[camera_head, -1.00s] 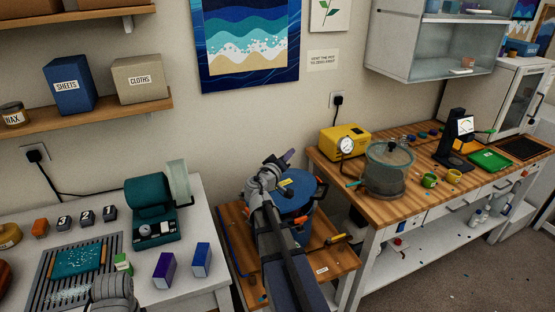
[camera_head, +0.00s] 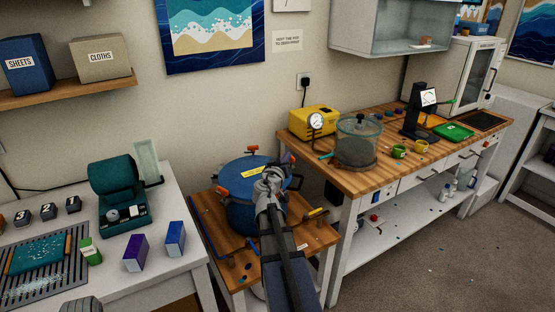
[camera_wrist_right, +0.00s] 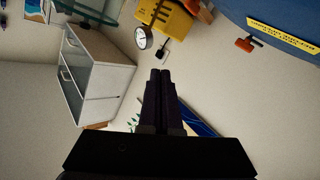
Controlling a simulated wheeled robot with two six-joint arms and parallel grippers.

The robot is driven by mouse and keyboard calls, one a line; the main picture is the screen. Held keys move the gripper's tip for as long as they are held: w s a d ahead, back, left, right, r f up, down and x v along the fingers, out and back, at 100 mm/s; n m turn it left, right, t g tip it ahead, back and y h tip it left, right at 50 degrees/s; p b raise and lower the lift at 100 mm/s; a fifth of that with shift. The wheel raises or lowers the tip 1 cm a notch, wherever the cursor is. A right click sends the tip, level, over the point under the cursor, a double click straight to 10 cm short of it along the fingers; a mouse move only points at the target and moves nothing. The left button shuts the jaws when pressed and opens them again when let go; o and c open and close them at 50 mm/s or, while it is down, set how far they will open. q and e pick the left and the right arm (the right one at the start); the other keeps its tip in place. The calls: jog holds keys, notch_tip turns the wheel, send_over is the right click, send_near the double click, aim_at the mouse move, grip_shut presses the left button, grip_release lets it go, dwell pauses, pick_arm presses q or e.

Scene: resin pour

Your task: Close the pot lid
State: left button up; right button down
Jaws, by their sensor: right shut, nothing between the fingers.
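The blue pot (camera_head: 243,215) stands on a low wooden table. Its round blue lid (camera_head: 240,183) lies on top, looking roughly level, with a yellow label and several orange clamps around the rim. Whether the lid is fully seated cannot be told. My right gripper (camera_head: 289,159) is at the right side of the lid, and my wrist hides the pot's front right. In the right wrist view, my right gripper (camera_wrist_right: 162,76) is shut and empty, with the blue lid (camera_wrist_right: 225,9) off to the upper right, apart from the fingers.
The low wooden table (camera_head: 232,266) holds loose tools. A wooden bench (camera_head: 375,181) to the right carries a yellow pump (camera_head: 312,121) and a glass chamber (camera_head: 358,142). A white table (camera_head: 170,279) stands left. Open floor lies at lower right.

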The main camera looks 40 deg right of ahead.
pick_arm(q)
notch_tip(320, 180, down, 14)
jog(key=b, duration=1.2)
jog(key=shift+r, duration=0.15)
pick_arm(e)
jog(key=s+d+f+m, duration=0.1)
jog(key=s+f+m, duration=0.2)
jog(key=f, duration=1)
jog(key=shift+s+d+f, duration=0.25)
jog(key=shift+d+f, duration=0.1)
pick_arm(q)
jog(key=shift+b, duration=0.35)
pick_arm(e)
jog(key=shift+s, duration=0.15)
jog(key=shift+a, duration=0.1)
